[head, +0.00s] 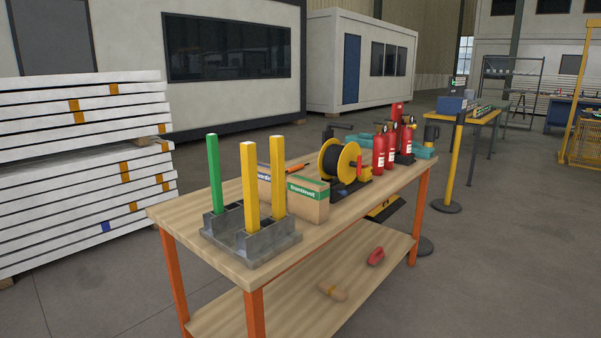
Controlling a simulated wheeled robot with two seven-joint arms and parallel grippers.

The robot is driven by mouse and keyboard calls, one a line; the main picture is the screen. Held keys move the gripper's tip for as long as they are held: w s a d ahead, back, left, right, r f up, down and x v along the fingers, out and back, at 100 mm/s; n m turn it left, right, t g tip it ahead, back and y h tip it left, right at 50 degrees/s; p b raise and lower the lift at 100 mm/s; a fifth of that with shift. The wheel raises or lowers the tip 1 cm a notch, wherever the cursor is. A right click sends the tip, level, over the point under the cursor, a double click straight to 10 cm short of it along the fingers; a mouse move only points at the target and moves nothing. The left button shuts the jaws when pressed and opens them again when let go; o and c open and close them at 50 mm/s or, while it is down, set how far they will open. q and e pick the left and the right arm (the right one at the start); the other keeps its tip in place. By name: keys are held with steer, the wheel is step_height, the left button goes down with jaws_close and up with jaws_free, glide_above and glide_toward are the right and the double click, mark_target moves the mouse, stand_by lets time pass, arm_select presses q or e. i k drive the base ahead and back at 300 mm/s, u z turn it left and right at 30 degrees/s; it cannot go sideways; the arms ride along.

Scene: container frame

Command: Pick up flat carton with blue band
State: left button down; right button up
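A carton with a blue-lettered band (264,186) stands on the wooden workbench (345,209), mostly hidden behind a yellow post and another carton. Only a part of its face and label shows, so I cannot tell how flat it is. A brown carton with a green band (308,205) stands to its right and partly in front of it. Neither of my grippers is in view.
A grey block holder (258,252) with one green post (214,175) and two yellow posts stands at the bench's near end. A cable reel (338,158) and several red fire extinguishers (379,152) stand farther right. Stacked white panels (75,190) are at left.

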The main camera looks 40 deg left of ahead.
mark_target(264, 170)
steer(key=i, duration=2.3)
steer(key=u, duration=2)
